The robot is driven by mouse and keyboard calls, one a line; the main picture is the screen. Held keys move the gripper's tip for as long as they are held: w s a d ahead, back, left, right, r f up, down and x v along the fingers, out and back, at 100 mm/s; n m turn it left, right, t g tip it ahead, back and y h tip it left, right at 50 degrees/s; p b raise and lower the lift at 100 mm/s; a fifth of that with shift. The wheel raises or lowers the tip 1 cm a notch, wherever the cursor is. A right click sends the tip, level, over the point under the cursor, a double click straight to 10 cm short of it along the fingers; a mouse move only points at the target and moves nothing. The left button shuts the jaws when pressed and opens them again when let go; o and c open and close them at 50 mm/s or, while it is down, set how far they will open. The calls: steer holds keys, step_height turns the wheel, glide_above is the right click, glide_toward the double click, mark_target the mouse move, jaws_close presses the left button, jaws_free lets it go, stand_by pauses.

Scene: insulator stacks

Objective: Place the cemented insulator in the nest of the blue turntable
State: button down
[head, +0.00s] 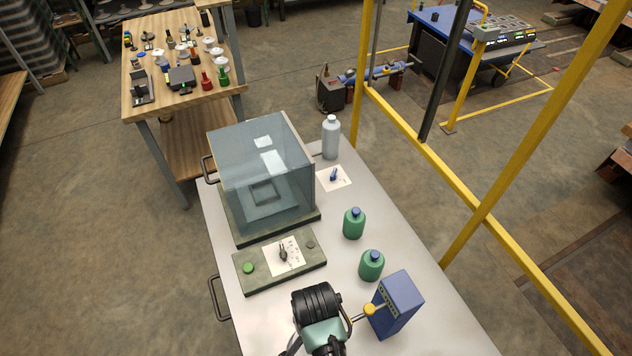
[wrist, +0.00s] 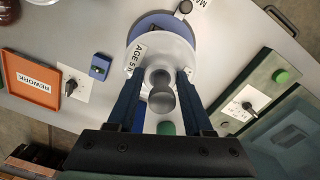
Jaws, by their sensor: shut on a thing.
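In the wrist view, my gripper (wrist: 161,76) is shut on the insulator, with one blue finger on each side of its grey rounded stem (wrist: 160,98). The insulator's pale disc (wrist: 172,50) lies beyond the fingertips. The round blue turntable (wrist: 150,22) shows behind the disc, which overlaps and hides most of it. I cannot see the nest, nor tell whether the insulator touches the turntable. A white label with black lettering (wrist: 135,57) sits at the disc's left side, partly hidden. In the head view, my arm covers the near end of the table and the insulator cannot be made out.
In the wrist view, an orange REWORK tray (wrist: 32,82) and a small blue button box (wrist: 100,67) lie left. A green-button panel (head: 280,261) lies beside a clear box (head: 262,180). Green bottles (head: 353,224) and a blue upright box (head: 398,302) stand right.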

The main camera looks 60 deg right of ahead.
steer(key=shift+w+f, duration=0.1)
steer(key=shift+f, duration=0.1)
steer(key=shift+c, duration=1.5)
jaws_free()
steer(key=shift+r, duration=0.1)
